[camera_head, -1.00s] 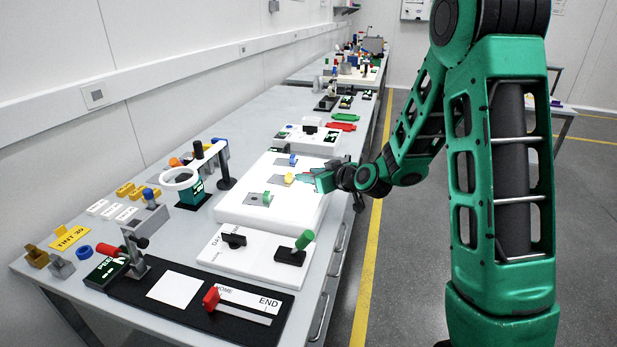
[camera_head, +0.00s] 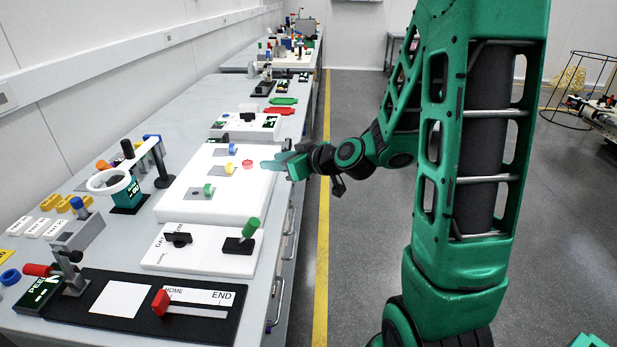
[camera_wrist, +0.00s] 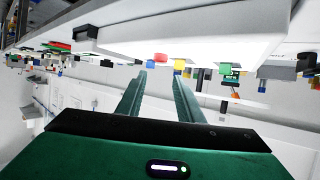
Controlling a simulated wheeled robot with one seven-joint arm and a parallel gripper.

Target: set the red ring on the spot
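A small red piece (camera_head: 247,163), probably the red ring, stands on the white slab (camera_head: 232,207) near its right side. It also shows in the wrist view (camera_wrist: 160,57), just beyond and between the fingertips; its hole cannot be made out. My gripper (camera_head: 267,164) reaches in from the right over the slab's edge, close to the red piece. In the wrist view, which looks upside down, my gripper (camera_wrist: 162,76) has its two green fingers apart with nothing between them. I cannot tell which mark is the spot.
A yellow block (camera_head: 229,167), a blue block (camera_head: 221,149) and a green block (camera_head: 208,189) stand on grey plates on the slab. A white ring stand (camera_head: 108,181) is to the left. A green-handled lever (camera_head: 249,228) sits on the nearer board. Floor right of the bench is open.

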